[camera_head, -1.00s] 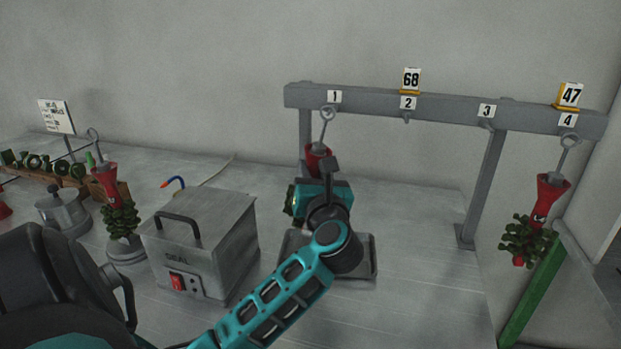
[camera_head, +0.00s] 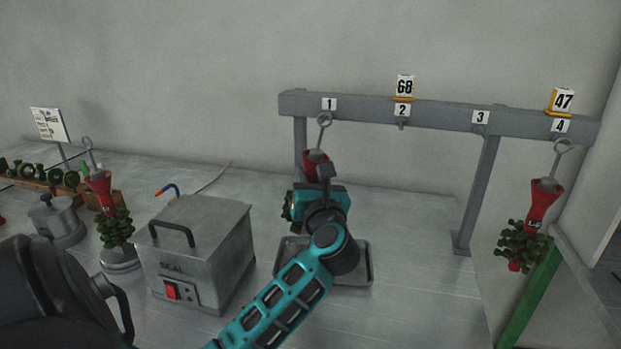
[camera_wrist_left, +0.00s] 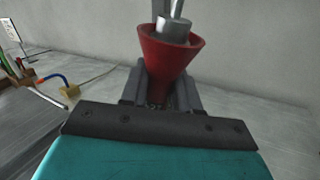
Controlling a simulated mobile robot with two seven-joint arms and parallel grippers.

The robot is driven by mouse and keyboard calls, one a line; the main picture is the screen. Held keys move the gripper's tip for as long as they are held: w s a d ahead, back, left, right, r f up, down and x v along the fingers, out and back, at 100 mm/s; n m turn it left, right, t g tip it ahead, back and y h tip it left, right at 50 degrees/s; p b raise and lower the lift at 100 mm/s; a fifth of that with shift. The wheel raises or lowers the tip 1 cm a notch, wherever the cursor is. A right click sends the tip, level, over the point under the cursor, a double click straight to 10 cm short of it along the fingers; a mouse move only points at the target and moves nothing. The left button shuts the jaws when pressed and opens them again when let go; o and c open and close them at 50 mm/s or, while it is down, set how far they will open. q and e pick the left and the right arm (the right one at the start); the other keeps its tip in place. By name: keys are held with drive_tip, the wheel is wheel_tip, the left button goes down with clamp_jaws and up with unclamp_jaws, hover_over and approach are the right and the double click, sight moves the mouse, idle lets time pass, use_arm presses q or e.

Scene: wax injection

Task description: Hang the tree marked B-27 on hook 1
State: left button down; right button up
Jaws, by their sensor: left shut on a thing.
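My left gripper (camera_head: 318,180) is shut on a tree with a red funnel-shaped base (camera_head: 315,160). In the left wrist view the red cup (camera_wrist_left: 171,50) sits between the two dark fingers (camera_wrist_left: 160,88), with a metal stem rising from it. In the head view the tree's ring (camera_head: 324,119) is at hook 1, just under the label 1 (camera_head: 329,104). I cannot tell whether the ring is over the hook or in front of it. The arm hides most of the tree, and no marking on it can be read. My right gripper is not in view.
The grey rack (camera_head: 440,115) has a free hook 2 (camera_head: 402,124) and hook 3 (camera_head: 480,130). Another red-based tree (camera_head: 545,200) hangs at hook 4. A metal tray (camera_head: 360,270) lies below my gripper.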

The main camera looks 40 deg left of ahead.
use_arm(q)
drive_tip(key=c, duration=0.8)
unclamp_jaws()
drive_tip(key=shift+o, duration=0.2)
